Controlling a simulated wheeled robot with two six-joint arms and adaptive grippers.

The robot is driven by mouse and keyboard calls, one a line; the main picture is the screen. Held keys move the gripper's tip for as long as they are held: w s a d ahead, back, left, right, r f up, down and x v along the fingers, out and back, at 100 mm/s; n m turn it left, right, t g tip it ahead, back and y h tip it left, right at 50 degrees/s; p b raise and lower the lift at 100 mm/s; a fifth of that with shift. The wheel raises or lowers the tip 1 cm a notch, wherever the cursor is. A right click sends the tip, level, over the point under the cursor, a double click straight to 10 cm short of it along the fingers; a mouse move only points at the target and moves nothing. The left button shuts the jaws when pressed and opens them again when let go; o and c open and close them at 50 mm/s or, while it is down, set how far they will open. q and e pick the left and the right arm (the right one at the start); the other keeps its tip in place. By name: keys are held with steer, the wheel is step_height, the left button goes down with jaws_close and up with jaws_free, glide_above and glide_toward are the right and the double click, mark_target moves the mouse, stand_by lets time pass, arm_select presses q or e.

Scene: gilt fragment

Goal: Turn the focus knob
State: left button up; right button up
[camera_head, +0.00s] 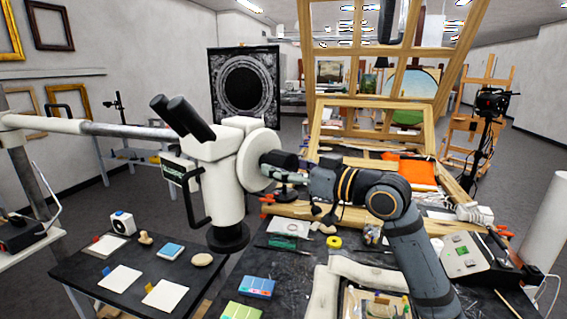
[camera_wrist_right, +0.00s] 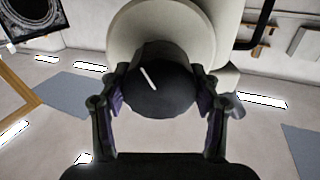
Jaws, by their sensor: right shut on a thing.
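The focus knob (camera_wrist_right: 158,92) is a dark round knob with a white line, on the side of a white stereo microscope (camera_head: 222,180). In the right wrist view the white line slants from upper left to lower right. My right gripper (camera_wrist_right: 160,98) is shut on the knob, with one finger on each side of it. In the head view my right gripper (camera_head: 272,162) reaches the microscope's round white side housing (camera_head: 256,158) from the right, and the knob is mostly hidden by the gripper there. My left gripper does not show.
The microscope hangs on a grey boom arm (camera_head: 120,130) from the left. Below it is a dark table (camera_head: 90,268) with white cards and small blocks. A workbench with tools, padded rolls (camera_head: 322,295) and a control box (camera_head: 462,255) lies under my right arm.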

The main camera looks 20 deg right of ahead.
mark_target(284, 152)
steer(key=shift+r+m+p, duration=0.1)
steer(key=shift+m+p, duration=0.2)
steer(key=shift+m, duration=0.5)
steer(key=o, duration=1.1)
steer(key=shift+o, duration=0.2)
step_height(284, 152, up, 10)
stand_by(0.8)
